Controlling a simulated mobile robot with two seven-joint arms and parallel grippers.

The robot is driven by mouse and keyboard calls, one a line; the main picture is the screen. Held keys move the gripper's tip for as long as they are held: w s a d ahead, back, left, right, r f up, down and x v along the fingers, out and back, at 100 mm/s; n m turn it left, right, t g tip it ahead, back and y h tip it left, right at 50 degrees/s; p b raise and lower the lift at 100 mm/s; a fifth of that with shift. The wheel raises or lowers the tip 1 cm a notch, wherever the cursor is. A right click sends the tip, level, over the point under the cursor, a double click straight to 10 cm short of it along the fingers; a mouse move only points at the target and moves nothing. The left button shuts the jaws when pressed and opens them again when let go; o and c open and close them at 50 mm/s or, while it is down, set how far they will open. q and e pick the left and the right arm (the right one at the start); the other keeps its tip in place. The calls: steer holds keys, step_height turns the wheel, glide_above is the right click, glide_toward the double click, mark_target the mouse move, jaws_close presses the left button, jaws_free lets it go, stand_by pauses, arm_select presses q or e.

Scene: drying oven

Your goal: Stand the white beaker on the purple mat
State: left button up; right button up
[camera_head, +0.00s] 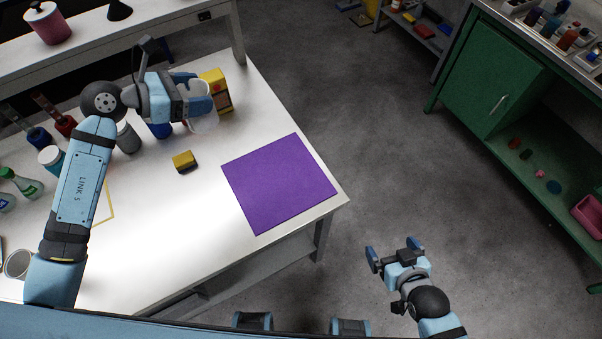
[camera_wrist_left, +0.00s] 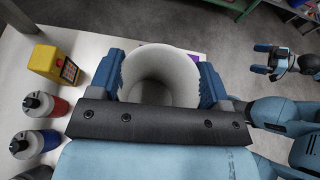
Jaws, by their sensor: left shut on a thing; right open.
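The white beaker (camera_head: 203,116) is between the fingers of my left gripper (camera_head: 198,92), which is shut on it. In the left wrist view the beaker (camera_wrist_left: 160,72) shows its open mouth between the two blue fingers (camera_wrist_left: 160,85). I cannot tell whether its base touches the table. The purple mat (camera_head: 278,182) lies flat near the table's right corner, to the right of and nearer than the beaker. Only a sliver of the mat shows behind the beaker in the wrist view. My right gripper (camera_head: 394,248) is open and empty, out over the floor to the right of the table.
A yellow box (camera_head: 215,88) stands close behind the beaker. A small yellow and black block (camera_head: 185,161) lies on the white table (camera_head: 190,215) left of the mat. Several bottles stand at the left. The mat is bare. A green cabinet (camera_head: 492,85) stands across the floor.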

arm_select(q)
steer(key=d+f+b, duration=0.3)
steer(key=d+b, duration=0.1)
steer(key=d, duration=0.3)
steer(key=d+f+b, duration=0.3)
steer(key=d+b, duration=0.2)
steer(key=d, duration=0.2)
steer(key=shift+m+h, duration=0.3)
steer(key=f, duration=1.9)
steer(key=shift+w+d, duration=0.25)
steer(key=shift+d, duration=0.1)
steer(key=shift+f, duration=0.15)
arm_select(e)
step_height(320, 180, down, 9)
steer(key=shift+w+d, duration=0.15)
arm_select(q)
steer(key=shift+b, duration=0.3)
arm_select(e)
steer(key=shift+f, duration=0.15)
arm_select(q)
steer(key=shift+f, duration=0.15)
steer(key=o, duration=1)
arm_select(e)
steer(key=shift+f, duration=0.1)
